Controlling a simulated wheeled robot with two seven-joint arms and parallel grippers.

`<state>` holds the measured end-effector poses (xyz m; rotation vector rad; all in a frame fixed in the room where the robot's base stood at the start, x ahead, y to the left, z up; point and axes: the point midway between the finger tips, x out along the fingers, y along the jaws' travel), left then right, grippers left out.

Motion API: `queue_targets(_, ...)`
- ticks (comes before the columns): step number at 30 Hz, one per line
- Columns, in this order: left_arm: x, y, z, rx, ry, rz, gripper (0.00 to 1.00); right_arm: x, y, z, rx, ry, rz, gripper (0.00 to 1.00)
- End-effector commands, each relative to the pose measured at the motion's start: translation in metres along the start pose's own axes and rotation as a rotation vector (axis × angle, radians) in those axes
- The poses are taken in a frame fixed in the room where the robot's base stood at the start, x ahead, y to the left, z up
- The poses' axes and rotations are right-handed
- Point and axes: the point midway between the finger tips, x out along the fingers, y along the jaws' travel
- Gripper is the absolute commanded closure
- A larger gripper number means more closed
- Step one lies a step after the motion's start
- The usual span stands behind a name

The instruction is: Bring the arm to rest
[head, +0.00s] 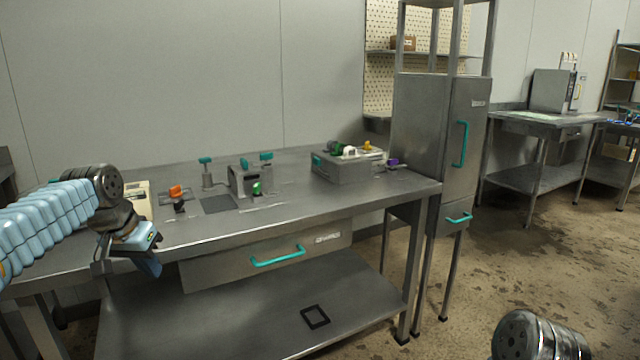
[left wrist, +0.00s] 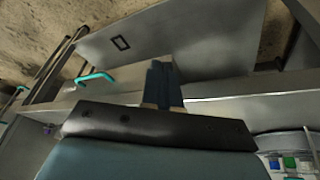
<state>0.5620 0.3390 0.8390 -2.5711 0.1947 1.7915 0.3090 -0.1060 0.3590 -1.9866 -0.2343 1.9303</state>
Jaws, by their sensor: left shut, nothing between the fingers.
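My left arm comes in from the left in the head view, in a pale blue ribbed sleeve. My left gripper (head: 150,264) points down in front of the front edge of the steel table (head: 215,232), near its left end. It is shut and empty. In the left wrist view its dark blue fingers (left wrist: 163,82) lie together, with the table's edge and lower shelf beyond them. The right gripper is not in view; a metal joint of mine shows at the bottom right of the head view.
The table carries a grey box fixture (head: 342,168), a small clamp device (head: 248,182) and an orange-topped part (head: 176,192). A drawer with a teal handle (head: 278,257) is closed below. A black square frame (head: 315,316) lies on the lower shelf. A tall steel cabinet (head: 440,125) stands right.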

Motion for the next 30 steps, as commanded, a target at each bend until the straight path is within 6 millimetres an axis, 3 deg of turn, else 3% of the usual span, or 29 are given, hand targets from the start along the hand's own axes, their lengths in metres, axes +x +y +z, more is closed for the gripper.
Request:
queue_targets(4, 0.096, 0.028, 0.009, 0.005, -0.041, 0.062, 1.00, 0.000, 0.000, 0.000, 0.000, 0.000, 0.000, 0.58)
queue_targets(8, 0.186, 0.063, 0.036, -0.008, -0.074, 0.126, 1.00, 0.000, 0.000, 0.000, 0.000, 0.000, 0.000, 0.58)
queue_targets(11, 0.249, 0.092, 0.071, -0.033, -0.102, 0.172, 1.00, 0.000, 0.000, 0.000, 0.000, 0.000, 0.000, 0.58)
queue_targets(15, 0.321, 0.134, 0.139, -0.085, -0.149, 0.227, 1.00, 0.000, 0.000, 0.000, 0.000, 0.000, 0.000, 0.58)
queue_targets(19, 0.368, 0.172, 0.218, -0.148, -0.199, 0.262, 1.00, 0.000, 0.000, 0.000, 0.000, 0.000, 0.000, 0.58)
queue_targets(24, 0.390, 0.207, 0.318, -0.230, -0.262, 0.272, 1.00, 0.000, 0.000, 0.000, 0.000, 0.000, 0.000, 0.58)
queue_targets(27, 0.390, 0.218, 0.358, -0.262, -0.286, 0.267, 1.00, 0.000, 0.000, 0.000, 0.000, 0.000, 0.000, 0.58)
queue_targets(30, 0.387, 0.223, 0.380, -0.282, -0.297, 0.261, 1.00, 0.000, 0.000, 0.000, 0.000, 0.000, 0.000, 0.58)
